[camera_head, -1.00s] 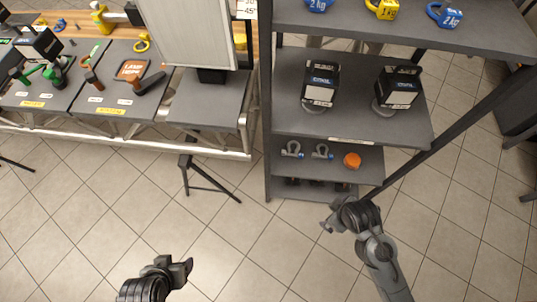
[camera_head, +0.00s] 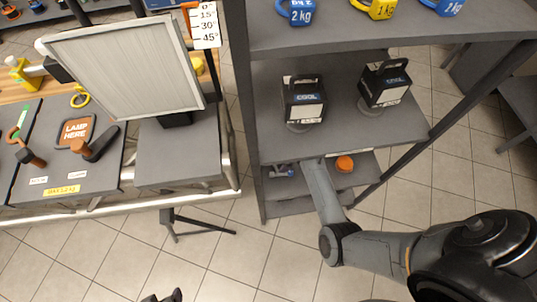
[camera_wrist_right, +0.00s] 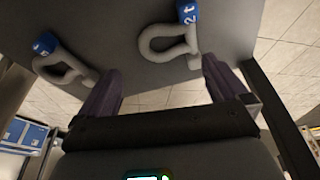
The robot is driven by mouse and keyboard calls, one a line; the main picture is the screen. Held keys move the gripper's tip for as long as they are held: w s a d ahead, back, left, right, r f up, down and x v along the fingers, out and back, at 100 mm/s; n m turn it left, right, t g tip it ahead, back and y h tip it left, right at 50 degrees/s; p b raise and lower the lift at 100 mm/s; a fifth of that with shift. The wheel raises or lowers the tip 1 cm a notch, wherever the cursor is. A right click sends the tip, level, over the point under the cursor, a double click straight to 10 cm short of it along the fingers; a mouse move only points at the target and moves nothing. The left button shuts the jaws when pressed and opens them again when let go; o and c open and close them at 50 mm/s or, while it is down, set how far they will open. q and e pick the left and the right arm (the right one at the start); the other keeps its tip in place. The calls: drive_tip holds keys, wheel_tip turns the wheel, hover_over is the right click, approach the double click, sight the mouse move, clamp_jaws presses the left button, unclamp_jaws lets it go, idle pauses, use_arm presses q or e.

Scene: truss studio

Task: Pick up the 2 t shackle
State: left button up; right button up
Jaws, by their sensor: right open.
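In the right wrist view the 2 t shackle (camera_wrist_right: 168,44), grey with a blue pin end marked "2 t", lies on a dark shelf board. A second grey shackle (camera_wrist_right: 62,66) with a blue end lies to its left; its marking is hard to read. My right gripper (camera_wrist_right: 160,70) is open and empty, its two fingers pointing toward the shackles. In the head view one shackle (camera_head: 281,171) shows on the low shelf, left of my right forearm, which covers the area beside it. My left gripper (camera_head: 164,297) is only partly visible at the bottom edge; its jaws are unclear.
An orange object (camera_head: 345,163) sits on the same low shelf, right of my forearm. The shelf above (camera_head: 345,140) holds two black boxes and hangs close over it. A shelf upright (camera_head: 243,110) stands at left. A light panel (camera_head: 125,70) stands over the bench.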

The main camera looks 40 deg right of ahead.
drive_tip(key=f, duration=0.1)
drive_tip(key=f+b, duration=0.1)
drive_tip(key=s+f, duration=0.1)
drive_tip(key=f, duration=0.1)
drive_tip(key=shift+s+a+b, duration=0.1)
drive_tip(key=shift+a+b, duration=0.25)
drive_tip(key=shift+a, duration=0.05)
drive_tip(key=shift+w+a+f, duration=0.15)
drive_tip(key=shift+w+f, duration=0.2)
drive_tip(key=shift+f, duration=0.25)
use_arm(q)
drive_tip(key=s+f, duration=0.2)
drive_tip(key=f, duration=0.1)
drive_tip(key=shift+s+d+f, duration=0.15)
drive_tip(key=shift+s+f, duration=0.1)
drive_tip(key=shift+s, duration=0.1)
use_arm(e)
drive_tip(key=shift+s, duration=0.1)
drive_tip(key=c, duration=0.8)
use_arm(q)
drive_tip(key=shift+r, duration=0.1)
use_arm(e)
drive_tip(key=shift+r, duration=0.1)
